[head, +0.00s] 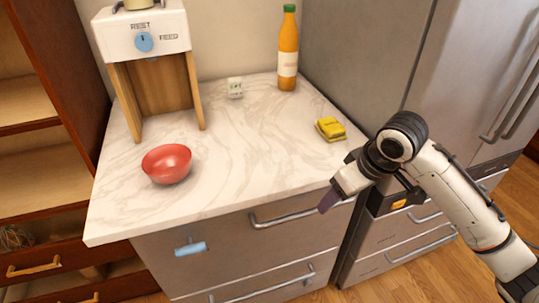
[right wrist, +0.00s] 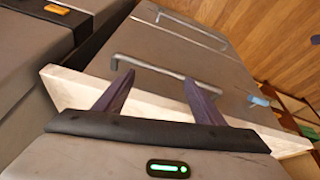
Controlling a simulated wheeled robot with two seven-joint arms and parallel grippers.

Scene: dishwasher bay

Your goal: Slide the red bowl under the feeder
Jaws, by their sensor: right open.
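The red bowl (head: 167,164) sits upright on the marble counter, at the left, in front of the feeder. The feeder (head: 144,40) is a white box on wooden legs with a blue dial and the words REST and FEED; the space between its legs is open and empty. My right gripper (head: 328,201) is beyond the counter's front right edge, well to the right of the bowl and apart from it. In the right wrist view its two purple fingers (right wrist: 159,97) are spread with nothing between them. The bowl is not in the right wrist view. My left gripper is not in view.
The counter (head: 245,150) is bare between bowl and sponge. Drawers with handles (head: 290,217) lie below; a fridge (head: 465,70) stands right.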

